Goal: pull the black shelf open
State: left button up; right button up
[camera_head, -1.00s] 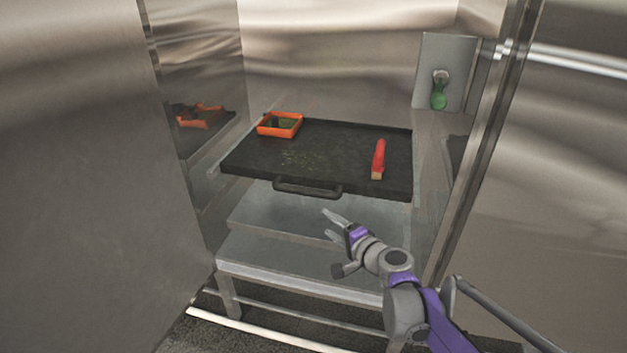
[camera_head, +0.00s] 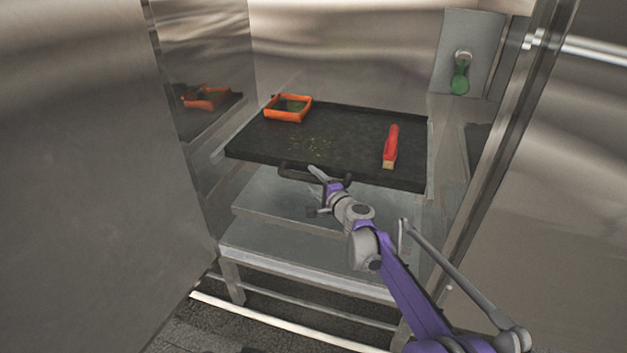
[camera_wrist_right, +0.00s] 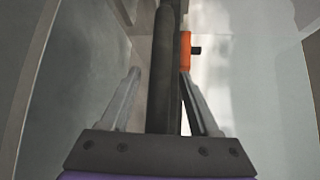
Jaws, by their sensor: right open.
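The black shelf (camera_head: 350,150) lies flat inside a metal cabinet, with a black bar handle (camera_head: 296,176) along its front edge. My right gripper (camera_head: 318,177) is open at the handle, its fingertips overlapping the handle's right part in the head view. In the right wrist view, the open fingers (camera_wrist_right: 165,95) stand on either side of a dark bar, which looks like the handle (camera_wrist_right: 161,80). I cannot tell whether the fingers touch it. My left gripper is not in view.
An orange open-topped frame (camera_head: 288,109) and a red brush-like tool (camera_head: 391,146) rest on the shelf, with yellowish specks between them. A grey metal bench (camera_head: 290,240) stands below. Steel walls flank both sides. A green object (camera_head: 460,78) hangs on the right panel.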

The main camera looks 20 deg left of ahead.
jog(key=shift+w+a, duration=0.2)
jog(key=shift+w, duration=0.05)
grip_shut()
dwell(1.4)
